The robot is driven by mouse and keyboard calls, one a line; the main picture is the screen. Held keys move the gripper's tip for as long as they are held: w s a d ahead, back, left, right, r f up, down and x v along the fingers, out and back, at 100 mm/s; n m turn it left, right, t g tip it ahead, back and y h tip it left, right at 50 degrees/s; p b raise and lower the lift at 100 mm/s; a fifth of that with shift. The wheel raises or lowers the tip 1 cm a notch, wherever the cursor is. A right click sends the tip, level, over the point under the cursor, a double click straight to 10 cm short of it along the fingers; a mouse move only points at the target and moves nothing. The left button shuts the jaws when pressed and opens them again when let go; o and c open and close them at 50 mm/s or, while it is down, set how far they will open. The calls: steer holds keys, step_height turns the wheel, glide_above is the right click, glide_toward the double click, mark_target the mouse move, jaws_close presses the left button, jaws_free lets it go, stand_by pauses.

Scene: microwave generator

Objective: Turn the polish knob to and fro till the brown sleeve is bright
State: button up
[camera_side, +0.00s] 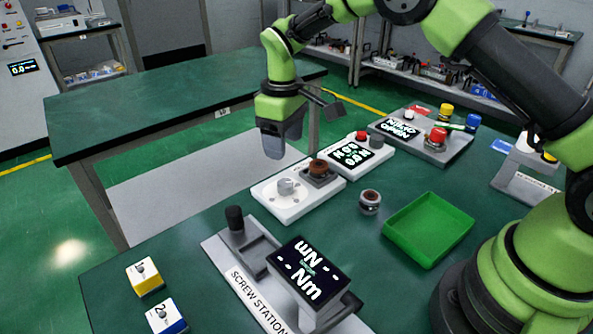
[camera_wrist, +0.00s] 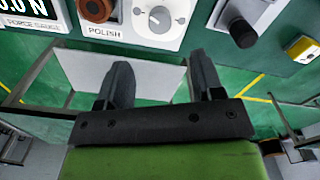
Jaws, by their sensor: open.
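The polish knob (camera_side: 286,186) is a pale round dial on a white panel in the side view. It also shows in the wrist view (camera_wrist: 157,18), beside the POLISH label, with a small mark on its face. The brown sleeve (camera_side: 318,167) sits in a dark holder just behind and right of the knob. In the wrist view the brown sleeve (camera_wrist: 96,9) is left of the knob and cut by the top edge. It looks dull brown. My gripper (camera_side: 279,146) is above and behind the panel. In the wrist view my gripper (camera_wrist: 160,66) has its fingers apart, empty, clear of the knob.
The force gauge (camera_side: 352,153) with a display adjoins the polish panel. A small metallic cylinder (camera_side: 370,202) and a green tray (camera_side: 427,230) lie to the right. The screw station (camera_side: 252,280) is in front. Two marked blocks (camera_side: 145,277) (camera_side: 165,316) stand at left.

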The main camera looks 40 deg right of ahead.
mark_target(285, 182)
steer(key=shift+f+n, duration=0.3)
steer(key=shift+n, duration=0.5)
step_height(285, 182, down, 9)
steer(key=shift+f, duration=0.2)
steer(key=c, duration=0.9)
